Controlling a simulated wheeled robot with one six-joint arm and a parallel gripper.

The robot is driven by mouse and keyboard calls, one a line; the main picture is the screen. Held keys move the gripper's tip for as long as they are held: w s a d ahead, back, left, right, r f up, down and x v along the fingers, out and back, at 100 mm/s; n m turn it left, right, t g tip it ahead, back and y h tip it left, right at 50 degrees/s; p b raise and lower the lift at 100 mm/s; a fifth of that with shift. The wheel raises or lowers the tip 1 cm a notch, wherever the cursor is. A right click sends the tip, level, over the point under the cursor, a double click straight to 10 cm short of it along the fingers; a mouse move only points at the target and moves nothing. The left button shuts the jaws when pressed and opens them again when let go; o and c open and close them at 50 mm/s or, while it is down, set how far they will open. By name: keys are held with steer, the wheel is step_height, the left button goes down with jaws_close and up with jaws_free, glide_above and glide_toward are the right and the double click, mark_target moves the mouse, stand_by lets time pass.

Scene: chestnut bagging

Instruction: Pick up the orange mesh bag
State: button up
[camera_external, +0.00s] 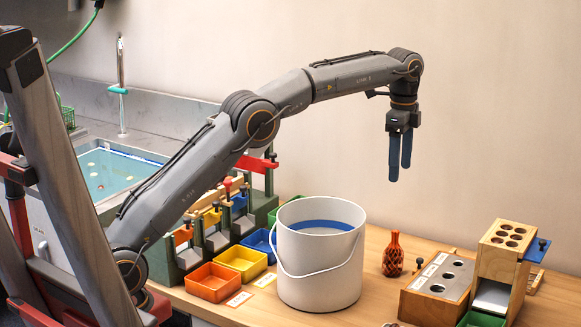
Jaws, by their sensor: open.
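The orange mesh bag (393,255) stands upright on the wooden table, between the white bucket and the wooden block with holes. It is small, with a narrow neck and a dark criss-cross pattern. My gripper (399,174) has two blue fingers pointing down. It is open and empty, high above the table and roughly over the bag in this view. There is a clear gap between the fingertips and the bag. How far the gripper is from the bag in depth is hard to tell.
A large white bucket (318,264) with a wire handle stands left of the bag. A low wooden block (437,285) and a taller wooden stand (499,262) are to the right. An orange tray (213,284) and a yellow tray (241,263) sit left. A sink (160,158) is behind.

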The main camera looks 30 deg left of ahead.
glide_toward(394, 254)
steer(key=f, duration=0.1)
steer(key=w+f, duration=0.1)
steer(key=f, duration=0.3)
steer(key=shift+w+a+f, duration=0.15)
steer(key=shift+w+a, duration=0.25)
steer(key=shift+w+a+f+p, duration=0.1)
steer(key=shift+f+p, duration=0.15)
steer(key=shift+f, duration=1.3)
steer(key=shift+w+a+f+p, duration=0.1)
steer(key=shift+f+p, duration=0.1)
steer(key=shift+f, duration=1.35)
steer(key=c, duration=1.3)
